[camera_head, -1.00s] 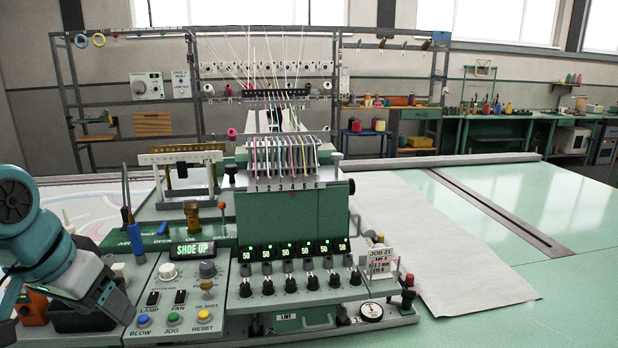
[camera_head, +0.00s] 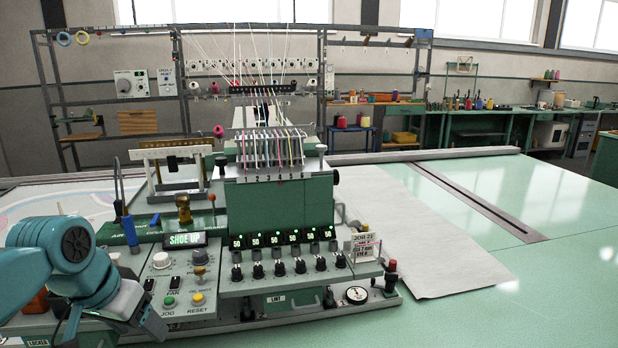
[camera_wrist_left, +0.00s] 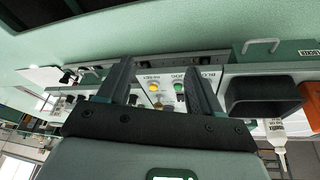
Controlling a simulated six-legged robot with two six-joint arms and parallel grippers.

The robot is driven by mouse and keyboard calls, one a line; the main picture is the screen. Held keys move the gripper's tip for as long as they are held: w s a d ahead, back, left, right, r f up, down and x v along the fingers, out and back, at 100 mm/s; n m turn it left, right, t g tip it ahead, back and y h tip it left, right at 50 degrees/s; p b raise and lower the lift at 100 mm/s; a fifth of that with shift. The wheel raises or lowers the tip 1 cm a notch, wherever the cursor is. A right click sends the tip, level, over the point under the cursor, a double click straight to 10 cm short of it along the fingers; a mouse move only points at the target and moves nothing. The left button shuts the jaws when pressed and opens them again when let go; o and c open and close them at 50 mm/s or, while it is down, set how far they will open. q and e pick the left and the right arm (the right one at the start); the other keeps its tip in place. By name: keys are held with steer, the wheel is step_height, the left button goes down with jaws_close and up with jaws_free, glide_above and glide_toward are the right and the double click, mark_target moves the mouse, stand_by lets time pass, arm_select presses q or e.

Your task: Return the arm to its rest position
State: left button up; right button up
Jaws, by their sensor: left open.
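My left arm comes in from the left in the head view, teal with a dark round joint cap. Its left gripper (camera_head: 152,322) hangs over the left front corner of the control panel (camera_head: 215,262) and hides part of it, including the blow button. In the left wrist view, the two dark fingers of the gripper (camera_wrist_left: 157,68) stand apart with nothing between them. A yellow button (camera_wrist_left: 154,87) and a green button (camera_wrist_left: 179,86) show beyond the fingers, in the gap. My right gripper is in neither view.
The tufting machine (camera_head: 280,208) with its knobs and thread guides fills the middle. A black bin (camera_wrist_left: 262,95) and an orange object (camera_wrist_left: 306,122) lie beside the fingers in the wrist view. White cloth (camera_head: 420,235) covers part of the green table (camera_head: 560,265); the right side is clear.

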arm_select(q)
steer(key=d+f+g+h, duration=0.1)
steer(key=d+f, duration=0.2)
steer(key=f, duration=0.7)
steer(key=s+d+f+n, duration=0.1)
steer(key=d+f, duration=0.3)
steer(key=f, duration=0.6)
steer(key=d+f+g+h, duration=0.1)
steer(key=d+f, duration=0.2)
steer(key=f, duration=0.6)
steer(key=s+d+f+n, duration=0.1)
steer(key=s+d+f, duration=0.2)
steer(key=s+f, duration=0.4)
steer(key=s+d+f+n+g, duration=0.1)
steer(key=s+d+f, duration=0.2)
steer(key=s+f, duration=0.5)
steer(key=s, duration=0.3)
steer(key=shift+s+d+n+g+h, duration=0.2)
steer(key=shift+s+n+g+h, duration=0.1)
steer(key=shift+s+n+h, duration=0.1)
steer(key=shift+w, duration=0.15)
